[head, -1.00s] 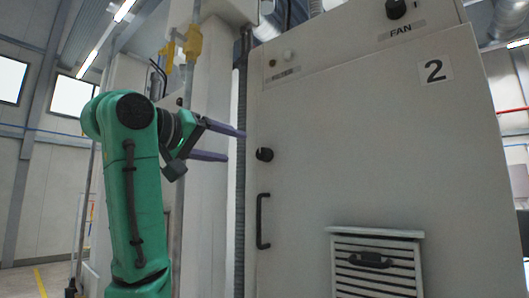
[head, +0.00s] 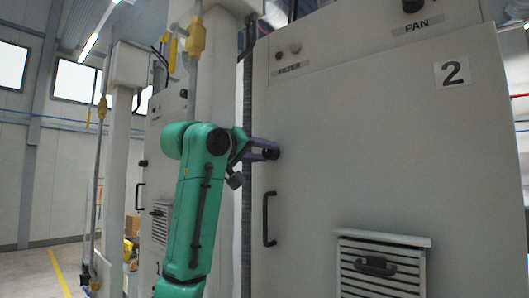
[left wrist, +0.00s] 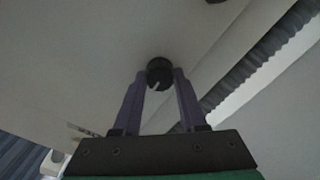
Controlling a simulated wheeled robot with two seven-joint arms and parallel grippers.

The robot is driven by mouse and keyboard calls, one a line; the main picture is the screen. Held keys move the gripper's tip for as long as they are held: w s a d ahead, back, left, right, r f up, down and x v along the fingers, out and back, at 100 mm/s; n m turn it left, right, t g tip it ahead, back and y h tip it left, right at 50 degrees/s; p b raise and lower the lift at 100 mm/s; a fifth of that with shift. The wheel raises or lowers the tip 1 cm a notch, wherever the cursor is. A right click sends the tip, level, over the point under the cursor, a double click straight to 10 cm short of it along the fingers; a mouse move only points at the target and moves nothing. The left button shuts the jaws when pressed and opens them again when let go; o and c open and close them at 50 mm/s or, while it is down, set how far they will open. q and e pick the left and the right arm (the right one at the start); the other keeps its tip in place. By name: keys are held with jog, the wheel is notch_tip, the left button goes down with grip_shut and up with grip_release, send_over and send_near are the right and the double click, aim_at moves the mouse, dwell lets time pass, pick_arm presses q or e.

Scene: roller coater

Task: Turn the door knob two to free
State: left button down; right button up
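The door knob two (head: 276,153) is a small round black knob on the pale cabinet door (head: 345,160) marked 2, above a black bar handle (head: 269,219). My left gripper (head: 268,150) reaches it from the left, with its purple fingers on either side of the knob. In the left wrist view the knob (left wrist: 159,70) sits between the fingertips (left wrist: 159,75), which look closed against its sides. A light pointer mark shows on the knob's lower face. The fingers partly hide the knob in the head view. My right gripper is out of view.
A FAN knob (head: 411,5) and a FILTER panel with small buttons (head: 295,47) are above the door. A louvred vent (head: 382,266) is at lower right. A ribbed dark conduit (head: 247,110) runs along the door's left edge. Another cabinet (head: 160,130) stands farther left.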

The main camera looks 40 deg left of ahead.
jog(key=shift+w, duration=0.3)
pick_arm(q)
jog(key=shift+m, duration=0.4)
jog(key=m, duration=1.7)
jog(key=shift+d, duration=0.1)
dwell(0.3)
